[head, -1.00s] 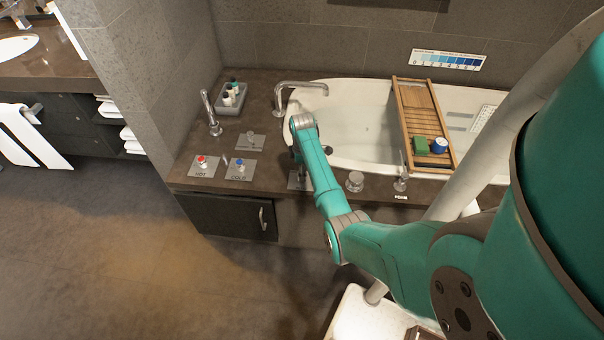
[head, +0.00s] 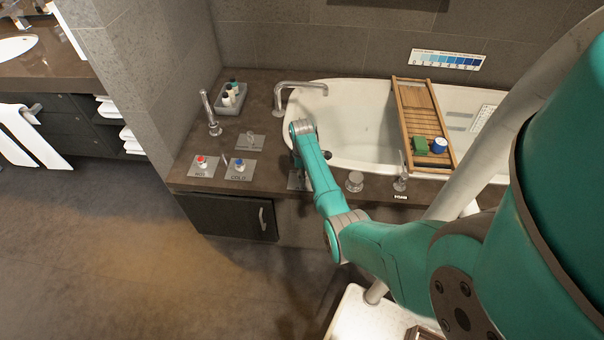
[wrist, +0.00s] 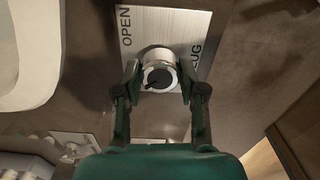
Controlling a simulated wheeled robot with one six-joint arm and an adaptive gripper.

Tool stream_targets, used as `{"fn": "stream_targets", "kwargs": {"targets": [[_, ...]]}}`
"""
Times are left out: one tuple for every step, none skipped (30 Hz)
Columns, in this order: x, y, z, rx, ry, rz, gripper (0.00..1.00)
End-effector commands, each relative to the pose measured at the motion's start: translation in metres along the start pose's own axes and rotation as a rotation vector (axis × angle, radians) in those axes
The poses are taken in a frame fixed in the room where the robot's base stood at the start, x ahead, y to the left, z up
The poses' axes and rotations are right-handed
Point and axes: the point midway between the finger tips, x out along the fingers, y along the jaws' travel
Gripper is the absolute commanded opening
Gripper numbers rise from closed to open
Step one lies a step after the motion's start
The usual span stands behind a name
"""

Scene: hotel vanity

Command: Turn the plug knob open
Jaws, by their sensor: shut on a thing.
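The plug knob (wrist: 158,70) is a round silver knob with a dark cap and a small dark pointer, seen from above in the wrist view. It stands on a metal plate (wrist: 178,24) marked "OPEN" and, partly hidden, "UG". The pointer aims to the lower left in that view. My gripper (wrist: 160,82) is shut on the knob, one finger on each side. In the head view my arm hides the knob and fingers; only a bit of the plate (head: 293,181) shows beside the arm.
The bathtub (head: 350,110) lies behind, with a wooden caddy (head: 420,110) across it. On the counter are the red hot knob (head: 201,161), the blue cold knob (head: 239,165), a spout (head: 300,85), a round silver knob (head: 354,181) and a lever (head: 401,175).

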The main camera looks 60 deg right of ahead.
Motion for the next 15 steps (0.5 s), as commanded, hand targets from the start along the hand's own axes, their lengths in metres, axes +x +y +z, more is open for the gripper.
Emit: {"fn": "stream_targets", "kwargs": {"targets": [[0.0002,0.0000,0.0001,0.005,0.000,0.000,0.06],[0.0002,0.0000,0.0001,0.010,0.000,0.000,0.06],[0.0002,0.0000,0.0001,0.020,0.000,0.000,0.06],[0.0002,0.0000,0.0001,0.028,0.000,0.000,0.06],[0.0002,0.0000,0.0001,0.038,0.000,0.000,0.06],[0.0003,0.0000,0.0001,0.055,0.000,0.000,0.06],[0.0002,0.0000,0.0001,0.068,0.000,0.000,0.06],[0.0002,0.0000,0.0001,0.084,0.000,0.000,0.06],[0.0003,0.0000,0.0001,0.108,0.000,0.000,0.06],[0.0003,0.0000,0.0001,0.128,0.000,0.000,0.06],[0.0003,0.0000,0.0001,0.149,0.000,0.000,0.06],[0.0003,0.0000,0.0001,0.180,0.000,0.000,0.06],[0.0003,0.0000,0.0001,0.204,0.000,0.000,0.06],[0.0003,0.0001,0.0001,0.230,0.000,0.000,0.06],[0.0003,0.0001,0.0001,0.266,0.000,0.000,0.06]]}}
